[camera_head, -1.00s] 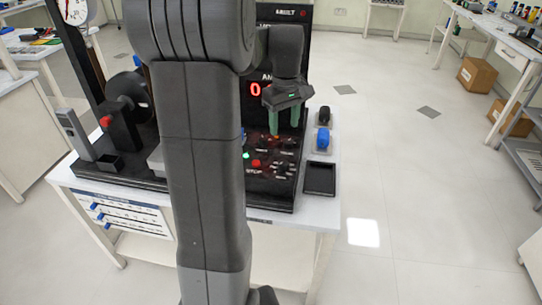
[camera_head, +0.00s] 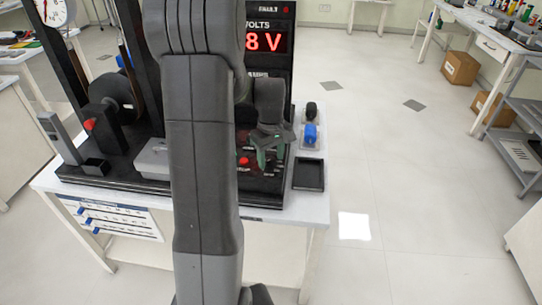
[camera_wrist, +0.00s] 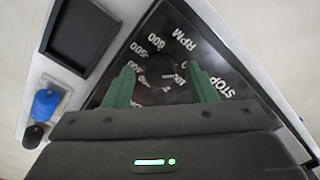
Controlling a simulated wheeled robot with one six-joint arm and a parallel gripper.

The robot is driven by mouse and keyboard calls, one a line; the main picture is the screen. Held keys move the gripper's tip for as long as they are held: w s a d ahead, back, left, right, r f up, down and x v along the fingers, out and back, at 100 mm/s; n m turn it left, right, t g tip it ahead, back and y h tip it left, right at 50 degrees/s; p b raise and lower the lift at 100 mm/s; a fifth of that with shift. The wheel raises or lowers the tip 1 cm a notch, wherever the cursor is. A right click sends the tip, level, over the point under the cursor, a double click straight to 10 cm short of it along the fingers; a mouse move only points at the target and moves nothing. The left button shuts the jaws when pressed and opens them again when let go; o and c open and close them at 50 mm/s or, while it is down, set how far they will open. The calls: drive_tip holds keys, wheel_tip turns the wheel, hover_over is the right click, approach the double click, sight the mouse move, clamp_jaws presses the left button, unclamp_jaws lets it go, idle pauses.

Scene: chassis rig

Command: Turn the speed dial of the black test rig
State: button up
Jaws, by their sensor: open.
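The black test rig (camera_head: 125,178) stands on a white bench, with a sloped control panel at its right. In the head view my gripper (camera_head: 271,155) is low over the panel and hides the dial.
A red button (camera_head: 243,161) is left of my gripper. A black tray (camera_head: 309,174) and a blue object (camera_head: 310,133) sit right of the panel. A lit red display (camera_head: 263,41) under VOLTS ends in 8 V.

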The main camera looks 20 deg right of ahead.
drive_tip(key=c, duration=1)
drive_tip(key=m, duration=0.4)
drive_tip(key=shift+m, duration=0.3)
drive_tip(key=m, duration=0.9)
drive_tip(key=shift+m, duration=2.1)
